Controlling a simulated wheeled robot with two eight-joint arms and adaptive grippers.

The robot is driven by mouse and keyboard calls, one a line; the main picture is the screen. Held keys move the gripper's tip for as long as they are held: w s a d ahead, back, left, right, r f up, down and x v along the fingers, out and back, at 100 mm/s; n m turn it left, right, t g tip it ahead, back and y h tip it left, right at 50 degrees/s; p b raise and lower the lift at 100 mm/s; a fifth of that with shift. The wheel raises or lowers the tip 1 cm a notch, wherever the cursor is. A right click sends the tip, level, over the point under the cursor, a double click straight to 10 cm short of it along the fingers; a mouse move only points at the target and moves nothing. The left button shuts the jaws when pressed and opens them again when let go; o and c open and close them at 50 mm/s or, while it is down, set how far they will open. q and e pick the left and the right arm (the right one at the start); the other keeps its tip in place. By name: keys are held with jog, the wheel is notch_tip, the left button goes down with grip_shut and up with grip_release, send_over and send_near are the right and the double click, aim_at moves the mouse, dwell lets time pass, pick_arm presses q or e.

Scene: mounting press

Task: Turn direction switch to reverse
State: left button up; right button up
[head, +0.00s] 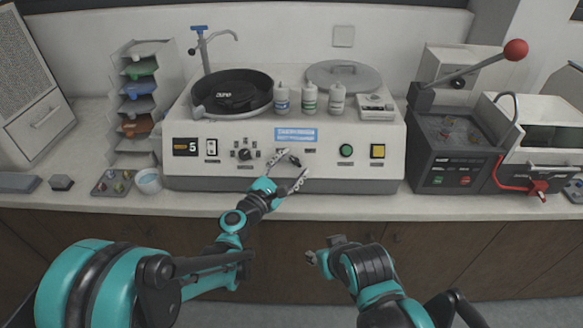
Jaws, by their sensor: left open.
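The white polishing machine (225,182) stands on the counter with a row of controls on its front panel. A black selector knob (245,154) with small marks around it sits left of centre. Another dark control shows partly behind my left gripper's upper finger, and I cannot read its label or setting. My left gripper (293,163) is open and empty, its fingers spread in front of the panel, right of the knob. I cannot tell whether it touches the panel. My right gripper (322,250) hangs low in front of the cabinets, away from the machine; its jaws are unclear.
The panel also has a display (185,147) reading 5, a rocker switch (212,147), a green button (346,150) and a yellow button (378,151). Bottles (309,101) stand on top. A press with a red-balled lever (515,50) stands right; a white cup (148,181) left.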

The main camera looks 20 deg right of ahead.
pick_arm(q)
jog(key=c, duration=1.2)
jog(key=shift+o, duration=0.2)
jog(key=shift+r, duration=0.1)
jog(key=m+g+p, duration=0.2)
jog(key=m, duration=0.1)
jog(key=m+g+p, duration=0.1)
jog(key=shift+w+a+r+m, duration=0.2)
jog(key=shift+r+m, duration=0.15)
jog(key=shift+m, duration=0.05)
jog(key=m+g+p, duration=0.3)
jog(key=m+g+y+p, duration=0.1)
jog(key=m+p, duration=0.1)
jog(key=shift+w+r+g, duration=0.25)
jog(key=shift+r+g, duration=0.05)
jog(key=m+g+y+p, duration=0.1)
jog(key=m+p, duration=0.1)
jog(key=m+g+y+p, duration=0.1)
jog(key=m, duration=0.1)
jog(key=shift+w+d+r+y+p, duration=0.1)
jog(key=shift+d+r+y+p, duration=0.1)
jog(key=shift+y+p, duration=0.15)
jog(key=shift+d+m+g+y+p, duration=0.15)
jog(key=shift+m+g+y+p, duration=0.45)
jog(key=shift+m+y+p, duration=0.85)
jog(key=shift+m, duration=0.25)
